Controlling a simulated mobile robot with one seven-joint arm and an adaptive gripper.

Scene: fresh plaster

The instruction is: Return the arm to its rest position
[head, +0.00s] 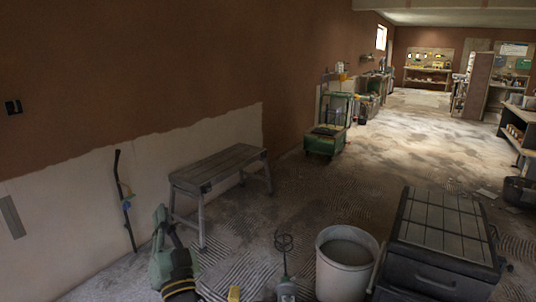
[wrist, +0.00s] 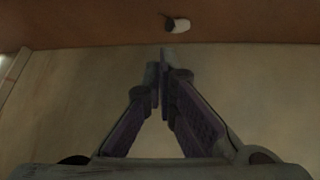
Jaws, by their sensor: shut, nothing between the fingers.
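My gripper (wrist: 159,68) shows in the wrist view, its two dark fingers converging with the tips together. It is shut, with nothing held between the fingers. Beyond the tips is a plain pale surface (wrist: 80,85), with a brown band (wrist: 110,20) across the top of the view. I cannot make out my arm or gripper in the head view, so the arm's overall pose cannot be told.
A grey bench (head: 218,165) stands by the half-plastered wall. A green and black tool (head: 160,262), a bucket (head: 343,280) and a dark tool chest (head: 440,225) stand close in front. A green cart (head: 322,142) is further back. The floor beyond is largely open.

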